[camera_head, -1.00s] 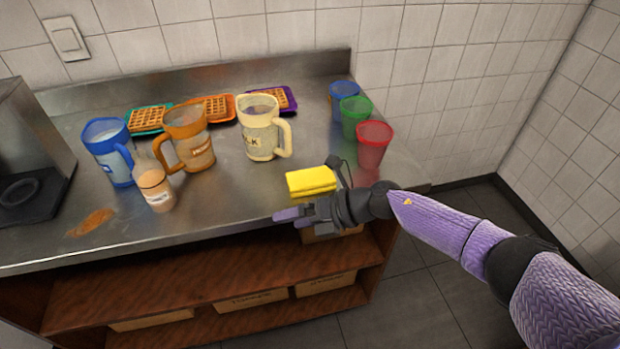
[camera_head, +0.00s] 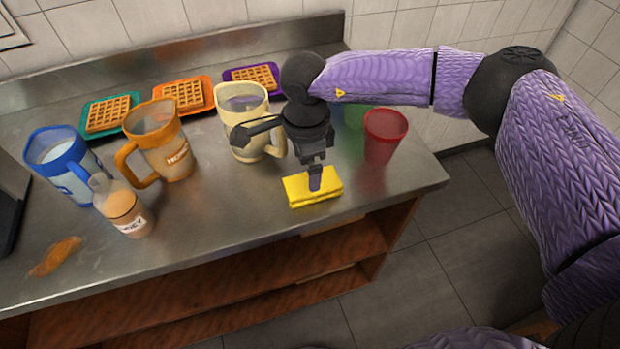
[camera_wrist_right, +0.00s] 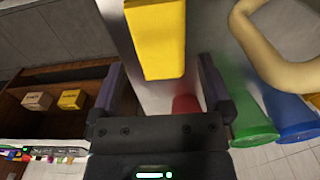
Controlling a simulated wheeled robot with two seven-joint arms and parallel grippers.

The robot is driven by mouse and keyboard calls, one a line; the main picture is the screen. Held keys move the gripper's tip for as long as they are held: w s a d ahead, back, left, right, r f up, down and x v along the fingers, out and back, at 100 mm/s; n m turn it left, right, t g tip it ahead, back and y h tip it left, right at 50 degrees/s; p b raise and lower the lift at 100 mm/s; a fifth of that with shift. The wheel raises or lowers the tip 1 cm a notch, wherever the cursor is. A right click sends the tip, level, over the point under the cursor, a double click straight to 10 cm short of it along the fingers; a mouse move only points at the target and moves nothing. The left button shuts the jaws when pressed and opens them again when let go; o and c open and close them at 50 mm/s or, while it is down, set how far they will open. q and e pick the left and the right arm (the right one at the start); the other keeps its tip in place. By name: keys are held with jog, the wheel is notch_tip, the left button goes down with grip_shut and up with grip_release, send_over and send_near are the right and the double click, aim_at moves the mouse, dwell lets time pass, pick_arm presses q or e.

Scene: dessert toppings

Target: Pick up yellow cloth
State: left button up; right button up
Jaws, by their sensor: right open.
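The yellow cloth (camera_head: 311,189) lies folded on the metal counter near its front edge. My right gripper (camera_head: 315,180) points down directly above the cloth, and its fingers overlap the cloth in the head view. In the right wrist view the cloth (camera_wrist_right: 157,40) shows ahead of the open fingers, between their lines. No hold on the cloth shows. My left gripper is not in view.
A cream pitcher (camera_head: 240,105) stands just left of my right gripper, and a red cup (camera_head: 384,137) stands to its right. An orange pitcher (camera_head: 160,145), a blue pitcher (camera_head: 62,165) and a honey bottle (camera_head: 122,208) are farther left. A brown spill (camera_head: 57,257) marks the counter.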

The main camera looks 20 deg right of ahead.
notch_tip(320, 180, down, 6)
jog(key=shift+s+d+r+b, duration=0.1)
jog(key=shift+r+b, duration=0.05)
jog(key=shift+b, duration=0.45)
jog(key=shift+r, duration=0.1)
jog(key=c, duration=0.9)
notch_tip(320, 180, up, 10)
jog(key=shift+p, duration=1.15)
